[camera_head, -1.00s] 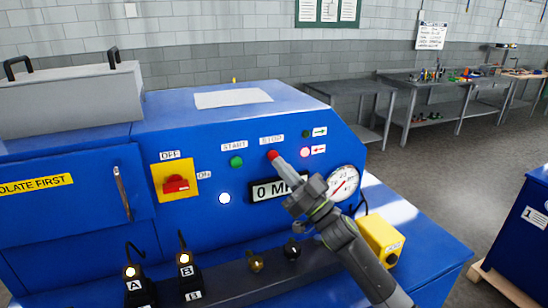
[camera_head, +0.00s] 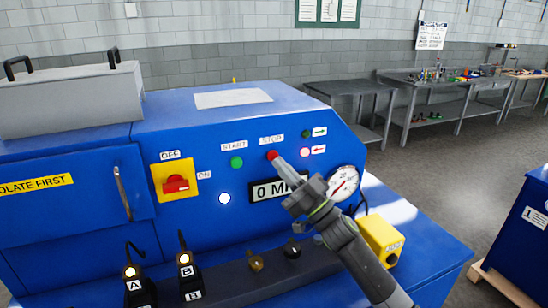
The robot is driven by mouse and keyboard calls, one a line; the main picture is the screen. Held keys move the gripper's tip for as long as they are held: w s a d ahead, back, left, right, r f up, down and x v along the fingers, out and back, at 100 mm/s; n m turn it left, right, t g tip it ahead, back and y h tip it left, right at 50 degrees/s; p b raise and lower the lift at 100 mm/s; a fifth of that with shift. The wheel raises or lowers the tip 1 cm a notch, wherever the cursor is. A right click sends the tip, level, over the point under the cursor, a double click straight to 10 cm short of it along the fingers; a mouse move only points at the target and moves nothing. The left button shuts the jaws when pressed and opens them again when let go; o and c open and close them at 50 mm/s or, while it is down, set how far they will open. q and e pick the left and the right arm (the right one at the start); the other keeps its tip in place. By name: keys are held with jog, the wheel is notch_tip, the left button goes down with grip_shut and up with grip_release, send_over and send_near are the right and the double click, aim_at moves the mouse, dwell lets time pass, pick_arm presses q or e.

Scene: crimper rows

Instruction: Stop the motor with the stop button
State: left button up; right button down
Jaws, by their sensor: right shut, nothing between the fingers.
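The red stop button (camera_head: 272,155) sits on the blue machine's sloped panel (camera_head: 215,215), under a label reading STOP. My right gripper (camera_head: 279,162) is shut and empty, its fingertips at the lower right edge of the button. I cannot tell whether they touch it. The green start button (camera_head: 236,162) is to the left, under the START label. A white lamp (camera_head: 225,198) glows below it. The display (camera_head: 268,190) reads 0 and is partly hidden by my gripper. My left gripper is not in view.
A red rotary switch (camera_head: 176,184) on a yellow plate is at the left. A round gauge (camera_head: 343,182) and a yellow box (camera_head: 380,238) are right of my gripper. Levers A (camera_head: 133,285) and B (camera_head: 188,275) stand in front. Grey workbenches (camera_head: 420,85) are behind at right.

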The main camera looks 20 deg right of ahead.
jog(key=shift+w+r, duration=0.1)
jog(key=shift+w, duration=0.05)
jog(key=shift+w, duration=0.3)
jog(key=shift+w+d, duration=0.1)
jog(key=shift+w, duration=0.35)
dwell(0.7)
jog(key=shift+s+p, duration=0.1)
jog(key=shift+p, duration=0.25)
jog(key=shift+s+p, duration=0.35)
jog(key=shift+s, duration=0.45)
